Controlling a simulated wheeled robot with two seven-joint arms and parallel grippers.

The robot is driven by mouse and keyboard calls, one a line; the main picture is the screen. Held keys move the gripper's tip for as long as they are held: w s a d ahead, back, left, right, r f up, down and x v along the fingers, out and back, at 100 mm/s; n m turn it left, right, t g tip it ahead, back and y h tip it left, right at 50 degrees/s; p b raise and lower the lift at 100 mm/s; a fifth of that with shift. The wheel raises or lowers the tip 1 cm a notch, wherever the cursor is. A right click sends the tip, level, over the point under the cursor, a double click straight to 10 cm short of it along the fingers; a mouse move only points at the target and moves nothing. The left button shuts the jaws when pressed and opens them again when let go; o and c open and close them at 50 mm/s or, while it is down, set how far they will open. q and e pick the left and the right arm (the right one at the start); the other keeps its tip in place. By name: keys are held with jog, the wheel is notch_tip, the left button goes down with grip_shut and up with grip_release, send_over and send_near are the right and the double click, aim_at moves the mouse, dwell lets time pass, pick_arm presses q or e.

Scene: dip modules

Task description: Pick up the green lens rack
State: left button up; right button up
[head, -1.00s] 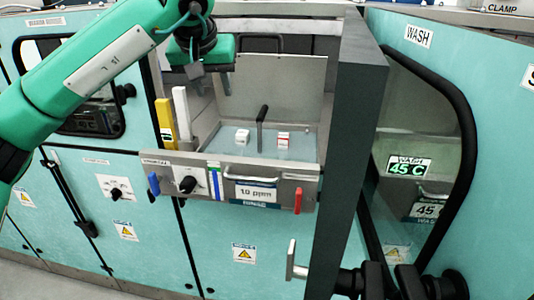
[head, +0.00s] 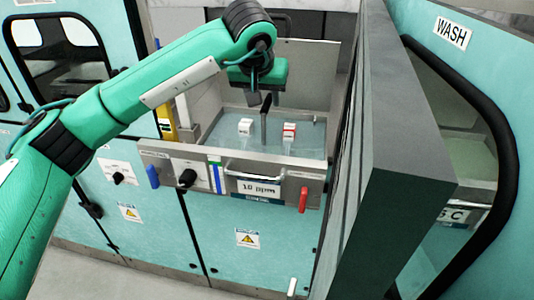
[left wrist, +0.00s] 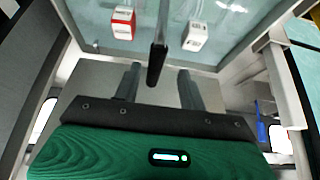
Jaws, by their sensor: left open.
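I cannot make out a green lens rack in either view. A dark upright handle (head: 265,118) stands in the water of a steel basin (head: 318,178), between a white block (head: 245,126) and a white block with a red band (head: 289,131). My left gripper (head: 262,90), with its green body, hangs over the back of the basin. In the left wrist view its two grey fingers (left wrist: 157,76) are open, and the dark handle (left wrist: 158,55) shows in line with the gap. I cannot tell whether it lies between the fingers. My right gripper is not in view.
A raised grey panel (head: 370,150) stands just right of the basin. A yellow piece (head: 166,121) stands at its left. The front has a black knob (head: 187,178), a blue lever (head: 152,177), a red lever (head: 304,199) and a "10 ppm" label (head: 259,188).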

aim_at(267, 101)
pick_arm(q)
jog(key=shift+w+d+f+p, duration=0.2)
jog(key=shift+f+p, duration=0.1)
jog(key=shift+p, duration=0.05)
jog(key=x, duration=0.1)
jog(key=p+x, duration=0.1)
jog(key=x, duration=0.1)
jog(key=shift+w+d+f+p, duration=0.1)
jog(key=shift+d+p, duration=0.15)
jog(key=shift+p, duration=0.05)
jog(key=shift+w+f, duration=0.1)
jog(key=shift+f, duration=0.25)
grip_shut()
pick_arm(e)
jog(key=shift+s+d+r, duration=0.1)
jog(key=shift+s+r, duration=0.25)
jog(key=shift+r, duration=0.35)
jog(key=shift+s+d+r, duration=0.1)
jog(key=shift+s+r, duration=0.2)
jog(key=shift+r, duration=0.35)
